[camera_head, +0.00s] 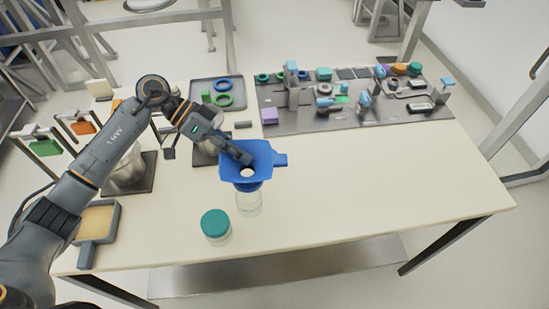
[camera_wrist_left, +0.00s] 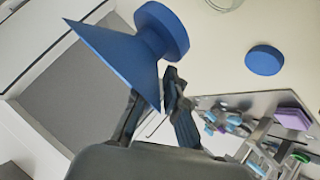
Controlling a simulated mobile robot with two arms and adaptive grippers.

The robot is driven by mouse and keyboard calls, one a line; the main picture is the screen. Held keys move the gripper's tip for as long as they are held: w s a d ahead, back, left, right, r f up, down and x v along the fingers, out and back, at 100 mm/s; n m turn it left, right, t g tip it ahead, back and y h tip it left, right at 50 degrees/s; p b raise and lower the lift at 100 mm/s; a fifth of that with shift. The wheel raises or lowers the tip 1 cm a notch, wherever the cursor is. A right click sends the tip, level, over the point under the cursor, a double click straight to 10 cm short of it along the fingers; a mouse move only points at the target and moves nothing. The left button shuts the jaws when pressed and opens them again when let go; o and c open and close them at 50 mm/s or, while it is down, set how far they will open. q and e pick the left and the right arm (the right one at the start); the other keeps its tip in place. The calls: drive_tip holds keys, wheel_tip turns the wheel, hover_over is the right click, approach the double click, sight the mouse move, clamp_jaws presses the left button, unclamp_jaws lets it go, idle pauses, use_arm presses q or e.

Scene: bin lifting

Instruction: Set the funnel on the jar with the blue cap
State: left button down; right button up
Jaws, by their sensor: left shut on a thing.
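A blue funnel (camera_head: 262,150) is held by my left gripper (camera_head: 246,158), which is shut on the far side of its wide rim. The wrist view shows the funnel (camera_wrist_left: 115,55) at the fingers (camera_wrist_left: 150,103). A clear glass jar (camera_head: 249,203) stands under the funnel's collar in the head view. I cannot tell whether they touch. A blue cap (camera_wrist_left: 265,60) lies on the table in the wrist view. It appears at the funnel's right edge in the head view (camera_head: 281,160). Part of a clear round glass edge (camera_wrist_left: 226,3) shows at the wrist view's top. My right gripper is not in view.
A jar with a teal lid (camera_head: 215,224) stands close to the front left of the glass jar. A grey tray with rings (camera_head: 207,82) and a dark board of parts (camera_head: 300,122) are at the back. The table's right side is clear.

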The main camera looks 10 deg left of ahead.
sight(238, 168)
use_arm(q)
drive_tip(key=shift+n+t+h, duration=0.3)
drive_tip(key=shift+n+t, duration=0.1)
drive_tip(key=shift+t, duration=0.1)
drive_tip(key=f+b, duration=0.3)
drive_tip(key=a+f+b, duration=0.1)
drive_tip(key=f+b, duration=0.1)
drive_tip(key=shift+w+a+f, duration=0.1)
drive_tip(key=shift+w+f, duration=0.1)
drive_tip(key=shift+w, duration=0.2)
drive_tip(key=shift+f+b, duration=0.3)
drive_tip(key=shift+f, duration=0.65)
drive_tip(key=shift+s+p, duration=0.1)
drive_tip(key=shift+p, duration=0.6)
drive_tip(key=shift+r+p, duration=0.1)
drive_tip(key=shift+p, duration=0.5)
